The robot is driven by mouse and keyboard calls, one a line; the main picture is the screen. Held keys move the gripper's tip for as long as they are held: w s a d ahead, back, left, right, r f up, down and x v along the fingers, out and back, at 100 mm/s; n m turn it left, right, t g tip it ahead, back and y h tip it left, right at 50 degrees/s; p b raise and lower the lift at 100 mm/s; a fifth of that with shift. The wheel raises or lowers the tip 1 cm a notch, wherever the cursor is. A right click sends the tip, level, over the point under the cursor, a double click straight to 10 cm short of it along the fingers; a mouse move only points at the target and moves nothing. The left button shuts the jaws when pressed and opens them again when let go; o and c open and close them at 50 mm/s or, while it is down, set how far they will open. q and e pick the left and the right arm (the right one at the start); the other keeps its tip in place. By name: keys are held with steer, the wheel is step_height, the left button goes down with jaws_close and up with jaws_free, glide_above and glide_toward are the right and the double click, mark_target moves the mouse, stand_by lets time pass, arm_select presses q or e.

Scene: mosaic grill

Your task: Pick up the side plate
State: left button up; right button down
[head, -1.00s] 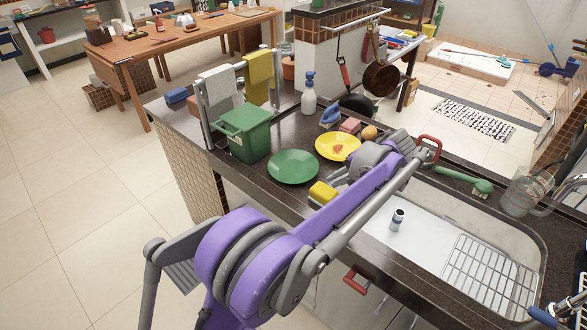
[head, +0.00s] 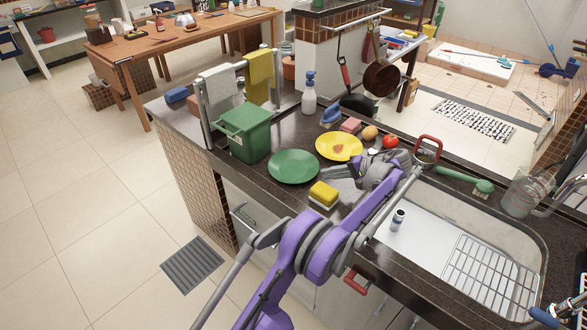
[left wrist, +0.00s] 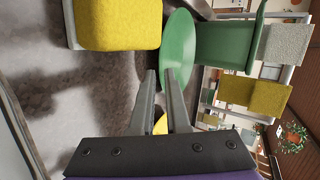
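A green plate (head: 293,166) lies flat on the dark counter, empty. A yellow plate (head: 338,146) with a brownish item on it lies behind and to its right. I cannot tell from the pictures which is the side plate. My left gripper (head: 338,174) is just above the counter, right of the green plate and in front of the yellow one. In the left wrist view the two fingers (left wrist: 159,78) are apart and hold nothing. The green plate (left wrist: 178,48) is beyond their tips, and a bit of yellow shows between them. My right gripper is not seen.
A yellow sponge (head: 323,194) lies near the counter's front edge. A green bin (head: 245,132) stands left of the plates. A tomato (head: 390,141), a potato (head: 370,133) and a spray bottle (head: 309,94) are behind. The sink (head: 425,235) is at right.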

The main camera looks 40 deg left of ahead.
mark_target(314, 175)
arm_select(q)
steer(key=x, duration=0.5)
steer(key=shift+a, duration=0.15)
jaws_close()
steer(key=shift+r, duration=0.15)
stand_by(1.3)
